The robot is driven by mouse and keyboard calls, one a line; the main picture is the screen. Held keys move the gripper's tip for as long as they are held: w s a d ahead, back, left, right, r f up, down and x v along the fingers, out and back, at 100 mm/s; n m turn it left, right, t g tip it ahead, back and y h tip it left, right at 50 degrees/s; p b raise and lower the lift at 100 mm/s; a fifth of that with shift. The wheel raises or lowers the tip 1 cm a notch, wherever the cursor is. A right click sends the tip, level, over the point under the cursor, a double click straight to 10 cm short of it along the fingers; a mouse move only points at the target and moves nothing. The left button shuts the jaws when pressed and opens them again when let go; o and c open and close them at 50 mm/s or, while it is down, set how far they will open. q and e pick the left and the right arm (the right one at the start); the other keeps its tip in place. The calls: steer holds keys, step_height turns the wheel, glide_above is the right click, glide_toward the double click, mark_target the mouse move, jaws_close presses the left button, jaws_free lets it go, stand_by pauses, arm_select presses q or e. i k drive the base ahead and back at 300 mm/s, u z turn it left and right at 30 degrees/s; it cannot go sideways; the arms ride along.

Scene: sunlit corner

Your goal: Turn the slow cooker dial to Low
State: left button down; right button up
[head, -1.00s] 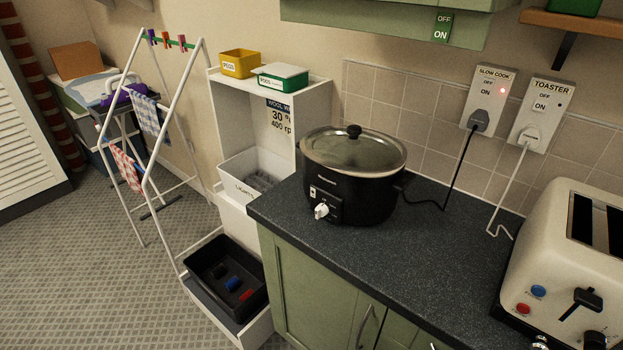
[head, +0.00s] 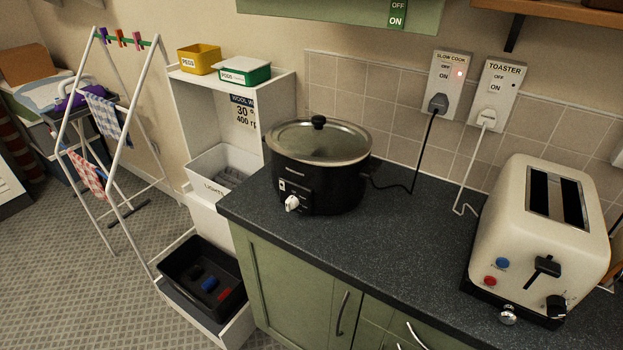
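The black slow cooker (head: 330,185) stands upright near the left end of the dark worktop. Its glass lid (head: 319,137) with a black knob is on. The white dial (head: 292,204) is low on its front, at the left; its markings are too small to read. The slow cooker's wall socket (head: 446,84) has a black plug in it and a lit red light. Neither of my grippers is in the head view.
A cream toaster (head: 540,230) stands at the right of the worktop (head: 400,240), with clear worktop between it and the cooker. A black cord runs behind the cooker. A white shelf unit (head: 210,115) and a drying rack (head: 118,140) stand at the left.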

mark_target(292, 202)
steer(key=u, duration=0.55)
steer(key=k, duration=1.3)
steer(key=z, duration=0.05)
steer(key=i, duration=0.55)
steer(key=z, duration=1.1)
steer(key=i, duration=1)
steer(key=u, duration=0.1)
